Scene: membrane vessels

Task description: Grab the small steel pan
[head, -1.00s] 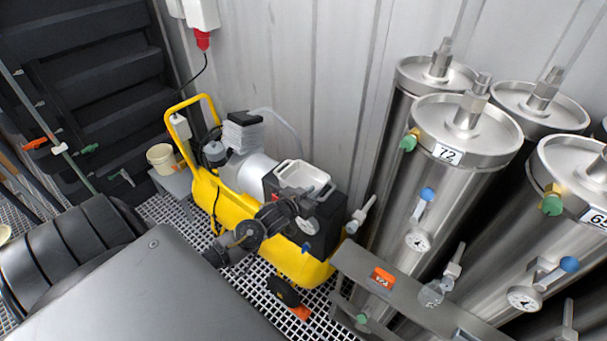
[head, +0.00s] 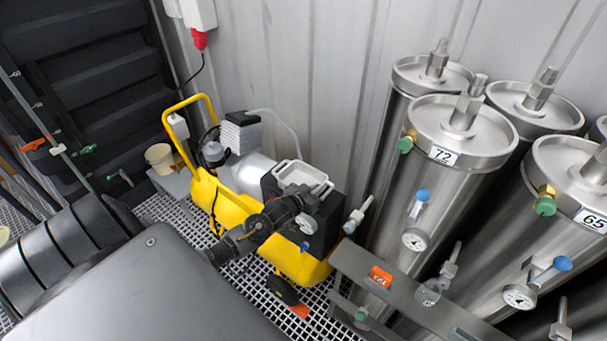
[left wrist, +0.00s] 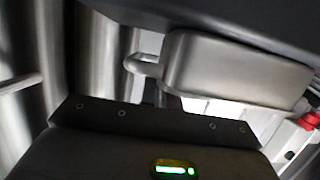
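The small steel pan (head: 303,171) is a shallow rectangular tray with a pale rim and loop handles. It sits on top of the black box at the front end of the yellow compressor. In the left wrist view the pan (left wrist: 240,72) shows its steel side, with a loop handle (left wrist: 143,66) at its left end. My dark left gripper (head: 290,203) is just in front of the pan's near side in the head view and covers part of that side. Its fingers cannot be made out in either view, and contact with the pan cannot be told. My right gripper is not in view.
The yellow compressor (head: 222,205) stands on a grated floor against a ribbed metal wall. Tall steel vessels (head: 462,125) with gauges and valves crowd the right, behind a grey metal rail (head: 400,280). A small beige bucket (head: 159,157) stands behind left.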

